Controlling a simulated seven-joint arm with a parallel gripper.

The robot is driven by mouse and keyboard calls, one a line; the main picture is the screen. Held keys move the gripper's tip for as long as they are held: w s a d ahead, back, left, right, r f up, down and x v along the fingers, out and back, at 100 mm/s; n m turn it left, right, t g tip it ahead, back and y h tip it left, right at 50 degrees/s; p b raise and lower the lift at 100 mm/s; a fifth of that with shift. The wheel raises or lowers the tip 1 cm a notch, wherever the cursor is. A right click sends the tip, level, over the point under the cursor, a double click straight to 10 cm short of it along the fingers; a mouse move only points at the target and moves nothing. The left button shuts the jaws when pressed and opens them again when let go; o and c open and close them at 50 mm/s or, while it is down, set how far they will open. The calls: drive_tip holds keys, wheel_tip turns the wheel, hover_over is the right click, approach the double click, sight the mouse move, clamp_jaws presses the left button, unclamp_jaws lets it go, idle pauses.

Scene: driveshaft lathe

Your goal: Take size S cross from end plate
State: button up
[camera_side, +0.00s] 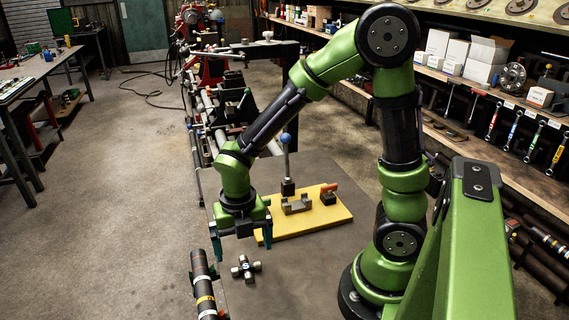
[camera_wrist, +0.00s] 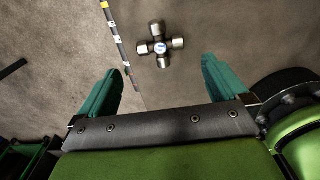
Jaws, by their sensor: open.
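The size S cross (camera_side: 245,268) is a steel four-armed joint with a blue-and-white S label at its centre. It lies flat on a grey surface (camera_side: 292,282) near the front edge. My gripper (camera_side: 241,243) points down above and just behind the cross, with its green fingers spread and nothing between them. In the wrist view the cross (camera_wrist: 160,47) lies beyond the fingertips, roughly centred between the open fingers (camera_wrist: 160,78). No part of the cross is hidden there. I cannot tell which part is the end plate.
A black driveshaft (camera_side: 203,284) with white and yellow bands lies left of the cross. A yellow plate (camera_side: 275,229) with a grey cradle (camera_side: 297,206) and a red-handled clamp (camera_side: 329,194) lies behind it. A blue-knobbed lever (camera_side: 287,160) stands upright behind the plate. The surface right of the cross is clear.

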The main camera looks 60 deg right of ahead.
sight(246, 266)
drive_tip(key=shift+d+f, duration=0.15)
drive_tip(key=shift+f, duration=3.05)
drive_tip(key=shift+c, duration=0.2)
